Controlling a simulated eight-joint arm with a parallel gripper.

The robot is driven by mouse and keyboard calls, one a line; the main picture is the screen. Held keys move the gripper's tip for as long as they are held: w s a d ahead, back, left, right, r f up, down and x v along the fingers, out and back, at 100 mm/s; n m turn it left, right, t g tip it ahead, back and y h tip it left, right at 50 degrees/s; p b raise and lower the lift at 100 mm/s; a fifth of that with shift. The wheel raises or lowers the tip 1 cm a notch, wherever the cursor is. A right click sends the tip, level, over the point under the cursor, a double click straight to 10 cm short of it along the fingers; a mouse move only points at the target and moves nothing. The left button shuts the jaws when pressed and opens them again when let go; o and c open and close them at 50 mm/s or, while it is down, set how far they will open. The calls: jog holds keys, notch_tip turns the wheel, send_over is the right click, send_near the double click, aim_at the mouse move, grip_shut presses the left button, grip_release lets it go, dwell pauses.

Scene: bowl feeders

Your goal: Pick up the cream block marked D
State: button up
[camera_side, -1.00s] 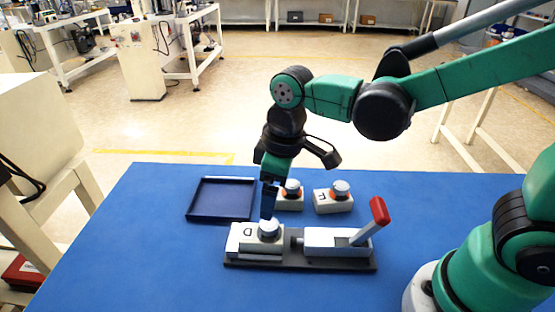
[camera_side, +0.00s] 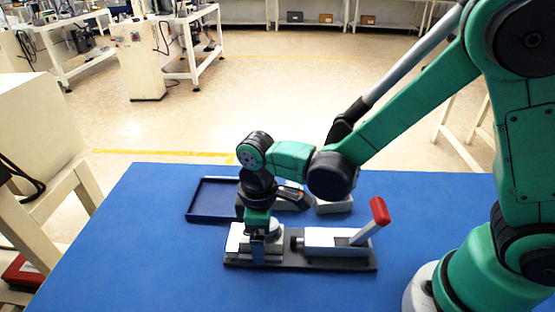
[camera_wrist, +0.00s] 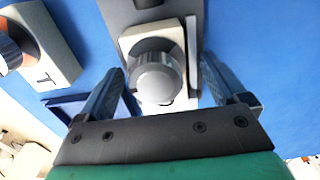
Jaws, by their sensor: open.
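The cream block marked D (camera_side: 262,249) sits at the left end of a dark clamp fixture (camera_side: 335,266); its letter is hidden now. In the wrist view, the cream block (camera_wrist: 135,40) shows a round grey knob (camera_wrist: 160,80) on top. My gripper (camera_side: 262,236) is low over the block, pointing down. In the wrist view, the open fingers of my gripper (camera_wrist: 162,85) stand on either side of the knob, with a gap on each side. Whether the fingertips touch the block cannot be told.
A red-handled toggle clamp (camera_side: 378,212) stands right of the block, its plunger close to it. Behind are an empty blue tray (camera_side: 213,198) and two other knobbed blocks, partly hidden by my arm; one cream block (camera_wrist: 62,62) shows in the wrist view. The table front is clear.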

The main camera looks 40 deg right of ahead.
grip_shut()
jog(key=shift+r, duration=0.15)
